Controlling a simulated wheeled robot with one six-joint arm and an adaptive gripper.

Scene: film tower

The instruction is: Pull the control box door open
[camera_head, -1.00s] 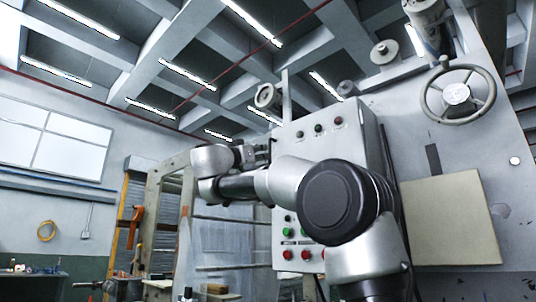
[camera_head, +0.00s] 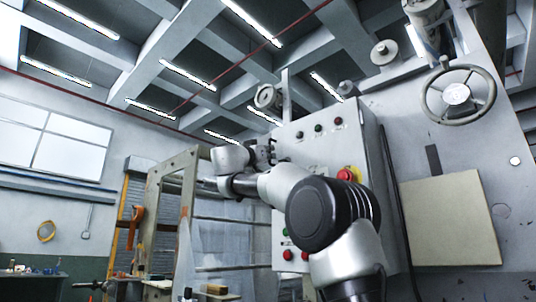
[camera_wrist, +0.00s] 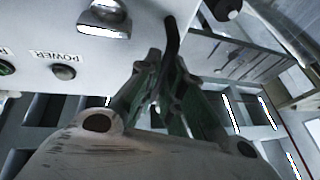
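The control box (camera_head: 318,150) is a grey cabinet with small knobs at the top, a red stop button on a yellow base (camera_head: 347,174), and green and red buttons below. Its front looks shut. My gripper (camera_head: 266,152) is at the box's left edge in the head view, small and partly hidden. In the wrist view my gripper's green-grey fingers (camera_wrist: 168,72) reach up around a dark curved bar (camera_wrist: 171,38), which looks like the door handle. The bar lies between the fingertips. Whether they press on it I cannot tell. The box's front panel (camera_wrist: 35,28) carries a POWER label.
My forearm crosses in front of the box and hides part of its face. A grey machine wall with a handwheel (camera_head: 458,94) stands at the right. A framed rack (camera_head: 170,215) stands left of the box.

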